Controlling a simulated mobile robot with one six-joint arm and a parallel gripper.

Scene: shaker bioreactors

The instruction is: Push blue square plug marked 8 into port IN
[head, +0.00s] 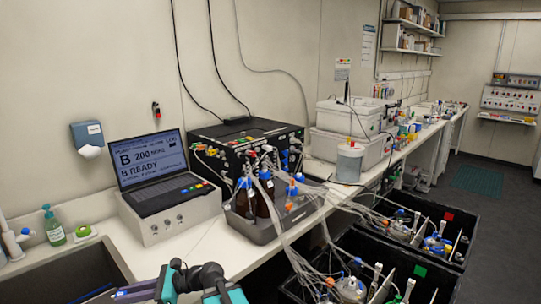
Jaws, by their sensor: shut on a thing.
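I cannot pick out the blue square plug marked 8. Several small blue parts show around the brown bottles (263,203) and in the black crates, too small to read. A black box (235,140) with many coloured fittings on its front stands on the bench against the wall. Its port labels are too small to read, so I cannot tell which port is IN.
A laptop (150,165) on a white case (172,217) stands left of the bottles in their grey tray (262,234). Clear tubes run from there to two black crates (455,220) at the right. A sink (72,275) is at lower left. White bins (350,118) stand behind.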

